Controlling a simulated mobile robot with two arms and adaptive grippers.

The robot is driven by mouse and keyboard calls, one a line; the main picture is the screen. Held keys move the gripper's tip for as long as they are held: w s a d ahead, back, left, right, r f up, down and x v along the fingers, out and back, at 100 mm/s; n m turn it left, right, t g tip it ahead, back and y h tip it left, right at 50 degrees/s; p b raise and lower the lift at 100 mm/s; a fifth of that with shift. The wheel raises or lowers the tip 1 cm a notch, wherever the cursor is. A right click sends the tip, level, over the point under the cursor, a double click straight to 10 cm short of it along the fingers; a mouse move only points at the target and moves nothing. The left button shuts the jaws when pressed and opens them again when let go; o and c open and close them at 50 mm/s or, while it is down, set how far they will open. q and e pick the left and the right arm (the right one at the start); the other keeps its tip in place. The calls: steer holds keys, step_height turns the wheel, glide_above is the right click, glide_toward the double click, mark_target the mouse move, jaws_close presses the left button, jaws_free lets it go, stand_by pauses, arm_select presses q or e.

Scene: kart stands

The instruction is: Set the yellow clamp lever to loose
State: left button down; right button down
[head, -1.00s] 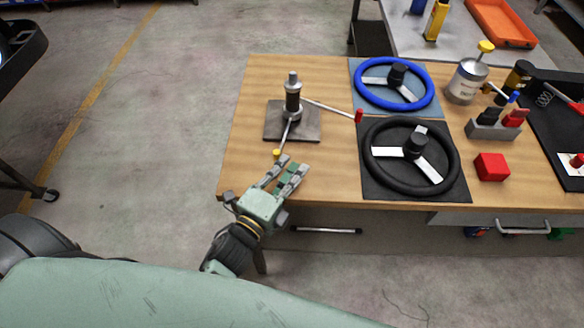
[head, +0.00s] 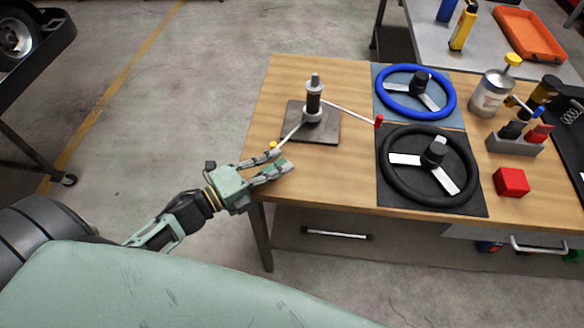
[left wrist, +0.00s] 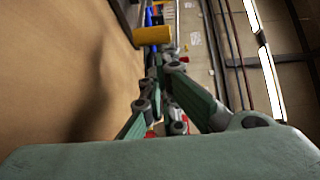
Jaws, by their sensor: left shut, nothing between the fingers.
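The yellow-tipped clamp lever (head: 288,136) comes off the foot of a dark upright post (head: 314,97) on a grey square plate (head: 297,131). It points down-left, its yellow knob (head: 272,146) near the bench's left front edge. A second lever with a red knob (head: 379,121) points right from the same post. My left gripper (head: 284,161) is shut and empty, its fingers just below the yellow knob; I cannot tell whether they touch it. In the left wrist view the yellow knob (left wrist: 152,35) shows beyond the fingertips. My right gripper is not in view.
A blue steering wheel (head: 384,106) and a black one (head: 388,180) lie right of the post. A red block (head: 511,182), a tin (head: 490,95) and a grey tool holder (head: 515,146) stand further right. Bare wood lies between plate and front edge.

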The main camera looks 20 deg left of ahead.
arm_select(q)
steer(key=a+m+g+h+b, duration=0.1)
steer(key=a, duration=0.1)
steer(key=w+a+m+g+h+b, duration=0.1)
steer(key=a+b, duration=0.1)
steer(key=a+m+g+h+b, duration=0.1)
steer(key=a+h, duration=0.1)
steer(key=shift+w+a+f, duration=0.25)
steer(key=shift+f, duration=0.15)
steer(key=w+a+b, duration=0.1)
steer(key=a+b, duration=0.1)
steer(key=a, duration=0.1)
steer(key=w+a+b, duration=0.1)
steer(key=a, duration=0.1)
steer(key=shift+w+r+b, duration=0.25)
steer(key=shift+w+b, duration=0.05)
steer(key=shift+b, duration=0.05)
steer(key=shift+w+a+r+b, duration=0.15)
steer(key=shift+w+a+b, duration=0.2)
steer(key=shift+a, duration=0.2)
steer(key=shift+w+a, duration=0.1)
steer(key=shift+w, duration=0.05)
